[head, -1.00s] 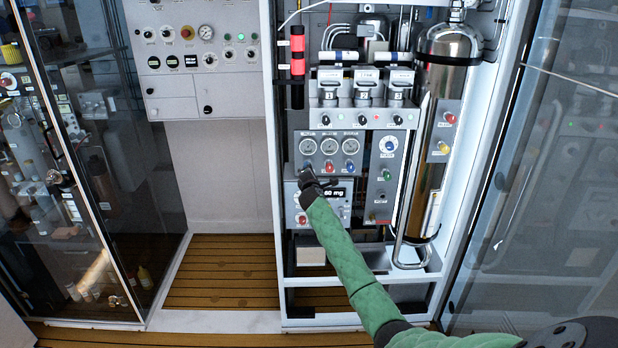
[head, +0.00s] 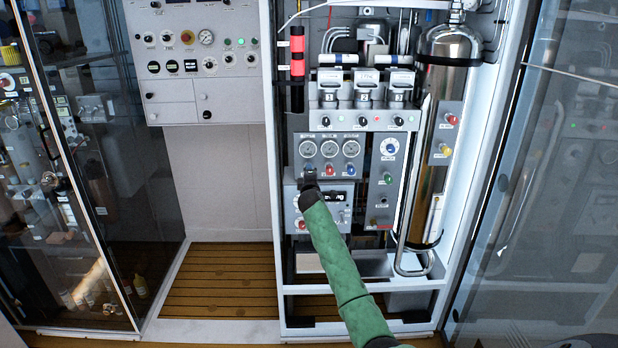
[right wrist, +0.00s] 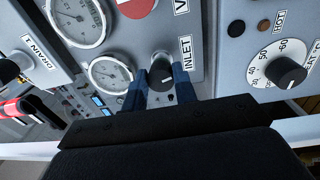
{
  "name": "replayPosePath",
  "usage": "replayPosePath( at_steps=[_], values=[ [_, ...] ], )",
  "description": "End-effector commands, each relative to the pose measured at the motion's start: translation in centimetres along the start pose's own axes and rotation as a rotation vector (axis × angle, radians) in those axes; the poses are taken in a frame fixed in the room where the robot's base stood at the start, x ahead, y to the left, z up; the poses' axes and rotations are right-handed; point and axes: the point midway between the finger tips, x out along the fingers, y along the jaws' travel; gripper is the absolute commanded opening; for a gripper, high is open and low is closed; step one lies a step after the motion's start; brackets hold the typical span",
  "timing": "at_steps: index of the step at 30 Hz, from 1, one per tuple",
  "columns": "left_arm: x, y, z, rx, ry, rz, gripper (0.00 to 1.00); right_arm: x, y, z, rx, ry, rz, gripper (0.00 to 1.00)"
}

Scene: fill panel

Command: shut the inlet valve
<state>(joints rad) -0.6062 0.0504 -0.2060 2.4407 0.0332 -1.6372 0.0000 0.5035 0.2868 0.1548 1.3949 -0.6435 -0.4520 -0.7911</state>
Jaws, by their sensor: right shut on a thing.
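The inlet valve is a small black knob (right wrist: 162,74) with a white pointer line, next to the label INLET in the right wrist view. The two dark blue fingers of my right gripper (right wrist: 160,84) stand on either side of it and are shut on it. In the head view my right gripper (head: 309,179) is at the left of the gauge panel (head: 298,140), below the left gauge, and hides the knob. My left gripper is not in view.
Three round gauges (head: 330,149) sit above a red knob (head: 329,171) and a blue knob (head: 351,170). A numbered dial (right wrist: 285,70) is at the right in the wrist view. A steel cylinder (head: 433,150) stands to the right. Glass doors flank the cabinet.

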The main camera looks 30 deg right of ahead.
Motion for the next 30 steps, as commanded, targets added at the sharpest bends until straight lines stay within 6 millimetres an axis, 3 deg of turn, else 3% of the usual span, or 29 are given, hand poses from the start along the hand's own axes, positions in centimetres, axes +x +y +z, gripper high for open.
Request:
replayPosePath(
  at_steps=[15, 30],
  values=[
    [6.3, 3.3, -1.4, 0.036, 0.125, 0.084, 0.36, -0.1, -0.7, -0.2, 0.430, -0.021, 0.003, 0.05],
    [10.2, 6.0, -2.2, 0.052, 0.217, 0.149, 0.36, -0.1, -0.7, -0.3, 0.906, -0.044, 0.008, 0.05]
  ],
)
